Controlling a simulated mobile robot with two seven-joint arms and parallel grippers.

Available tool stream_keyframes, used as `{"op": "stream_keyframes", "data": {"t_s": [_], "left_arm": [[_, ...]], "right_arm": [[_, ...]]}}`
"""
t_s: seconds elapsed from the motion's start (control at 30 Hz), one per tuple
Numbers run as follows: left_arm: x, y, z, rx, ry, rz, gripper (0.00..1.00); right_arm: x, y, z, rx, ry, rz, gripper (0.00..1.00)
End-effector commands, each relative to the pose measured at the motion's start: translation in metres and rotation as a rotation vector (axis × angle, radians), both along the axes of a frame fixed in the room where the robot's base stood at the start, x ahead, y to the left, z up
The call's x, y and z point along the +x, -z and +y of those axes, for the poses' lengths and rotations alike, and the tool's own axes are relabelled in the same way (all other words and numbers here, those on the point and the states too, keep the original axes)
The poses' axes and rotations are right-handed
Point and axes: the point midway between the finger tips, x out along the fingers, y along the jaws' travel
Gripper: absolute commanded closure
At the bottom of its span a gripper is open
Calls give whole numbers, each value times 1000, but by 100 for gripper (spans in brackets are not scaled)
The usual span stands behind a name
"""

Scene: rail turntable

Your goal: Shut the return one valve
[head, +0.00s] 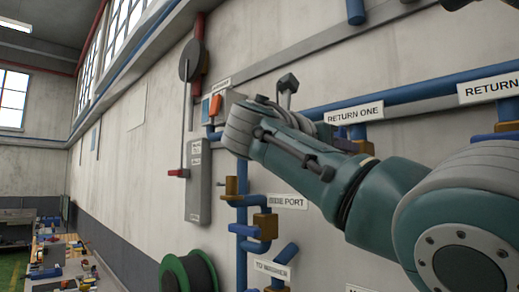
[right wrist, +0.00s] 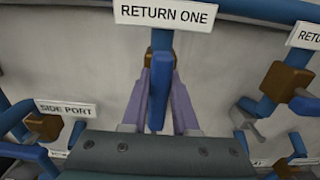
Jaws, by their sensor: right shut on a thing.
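The RETURN ONE sign (right wrist: 165,12) is at the top of the right wrist view, and the same sign (head: 354,113) is in the head view. Below it, a brown valve body (right wrist: 150,58) sits on a vertical blue pipe, partly covered by my fingers. Its blue handle (right wrist: 157,105) runs down the picture, seemingly in line with the pipe. My right gripper (right wrist: 161,75) is shut on this handle, one finger on each side. In the head view my right arm hides the handle and fingers; a brown valve part (head: 366,147) shows above the arm. My left gripper is not in view.
A SIDE PORT valve (right wrist: 44,126) is at the left, and another return valve (right wrist: 285,80) with a blue handle is close on the right. A blue pipe (head: 430,91) runs along the wall. A hose reel (head: 190,270) and a cluttered bench (head: 62,262) are farther left.

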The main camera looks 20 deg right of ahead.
Motion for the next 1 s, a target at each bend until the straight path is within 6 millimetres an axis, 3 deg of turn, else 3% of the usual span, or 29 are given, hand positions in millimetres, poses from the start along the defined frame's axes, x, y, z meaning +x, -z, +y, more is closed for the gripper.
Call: {"op": "stream_keyframes", "data": {"t_s": [0.37,1.0], "left_arm": [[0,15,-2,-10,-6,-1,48],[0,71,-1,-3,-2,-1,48]], "right_arm": [[-2,2,-1,50,1,-124,100],[-10,7,-3,273,1,-667,100]]}}
